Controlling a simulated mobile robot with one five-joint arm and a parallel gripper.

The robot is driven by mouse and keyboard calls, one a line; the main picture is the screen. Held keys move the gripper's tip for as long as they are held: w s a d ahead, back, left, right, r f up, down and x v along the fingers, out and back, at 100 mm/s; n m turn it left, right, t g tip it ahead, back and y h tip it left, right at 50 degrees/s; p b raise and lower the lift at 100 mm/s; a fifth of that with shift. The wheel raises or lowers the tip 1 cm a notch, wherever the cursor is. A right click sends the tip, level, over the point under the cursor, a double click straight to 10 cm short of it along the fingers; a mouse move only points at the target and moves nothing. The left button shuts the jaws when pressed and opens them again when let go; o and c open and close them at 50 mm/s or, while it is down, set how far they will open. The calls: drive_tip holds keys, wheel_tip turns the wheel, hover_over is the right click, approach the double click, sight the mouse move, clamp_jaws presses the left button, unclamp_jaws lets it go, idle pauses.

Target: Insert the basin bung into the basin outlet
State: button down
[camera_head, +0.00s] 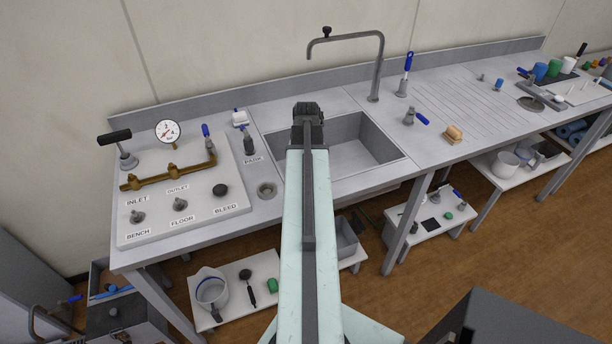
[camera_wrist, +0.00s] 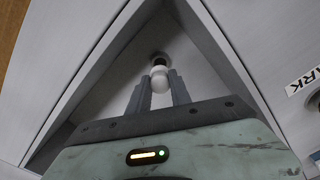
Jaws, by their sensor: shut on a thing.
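The grey sink basin (camera_head: 350,135) is set into the bench in the head view, with my arm across its left part. In the wrist view I look down into the basin (camera_wrist: 105,88). My gripper (camera_wrist: 159,87) is shut on the small white, rounded basin bung (camera_wrist: 159,76). The basin outlet (camera_wrist: 159,58) shows as a dark round opening on the basin floor, just beyond the bung in the picture and partly covered by it. I cannot tell the gap between them. In the head view my gripper (camera_head: 308,112) is over the basin; bung and outlet are hidden there.
A tall bent tap (camera_head: 378,70) stands behind the basin. A panel with brass pipe, gauge (camera_head: 167,131) and labelled outlets is at left. Basin walls enclose my gripper closely.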

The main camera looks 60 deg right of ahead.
drive_tip(key=shift+f+b, duration=2)
drive_tip(key=shift+f, duration=0.15)
drive_tip(key=shift+f, duration=0.1)
drive_tip(key=shift+f+b, duration=0.3)
drive_tip(key=shift+b, duration=0.1)
drive_tip(key=shift+f+b, duration=0.75)
drive_tip(key=shift+r, duration=0.1)
drive_tip(key=c, duration=1.1)
unclamp_jaws()
